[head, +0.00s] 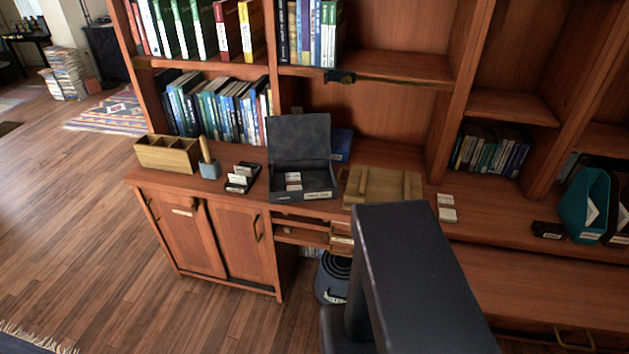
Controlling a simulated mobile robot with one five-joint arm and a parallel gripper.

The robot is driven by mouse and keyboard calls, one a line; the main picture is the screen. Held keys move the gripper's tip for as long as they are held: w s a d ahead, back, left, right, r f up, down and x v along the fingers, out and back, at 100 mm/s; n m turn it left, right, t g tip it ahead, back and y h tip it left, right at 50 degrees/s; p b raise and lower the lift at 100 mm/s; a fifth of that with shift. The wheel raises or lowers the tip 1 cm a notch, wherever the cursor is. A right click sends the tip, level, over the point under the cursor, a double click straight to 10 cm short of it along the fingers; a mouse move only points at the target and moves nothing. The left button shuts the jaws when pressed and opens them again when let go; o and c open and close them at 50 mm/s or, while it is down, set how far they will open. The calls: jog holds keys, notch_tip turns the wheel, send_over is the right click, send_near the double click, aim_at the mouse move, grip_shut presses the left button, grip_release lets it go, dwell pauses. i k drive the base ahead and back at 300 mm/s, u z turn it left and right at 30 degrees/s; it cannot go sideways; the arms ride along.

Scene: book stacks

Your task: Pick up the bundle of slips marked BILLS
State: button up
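Small bundles of pale slips lie in three places on the desk top. One bundle pair (293,181) is inside an open dark box (319,196) with its lid raised. Other slips (241,179) sit in or on a small dark holder to the left of the box. Two more pale bundles (447,208) lie on the desk to the right of a wooden tray. The markings are too small to read, so I cannot tell which is BILLS. A dark link of my arm fills the lower middle. My gripper does not show.
A wooden compartment box (168,155) and a blue-grey cup (209,169) stand at the desk's left end. The wooden tray (383,186) lies right of the dark box. Open wooden floor (80,220) lies left.

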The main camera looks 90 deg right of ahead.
aim_at(293, 180)
jog(key=z, duration=4.75)
jog(key=i, duration=0.1)
jog(key=u, duration=2.25)
jog(key=k, duration=0.15)
jog(key=z, duration=1.4)
jog(key=k, duration=0.85)
jog(key=u, duration=0.2)
jog(key=i, duration=0.9)
jog(key=z, duration=0.05)
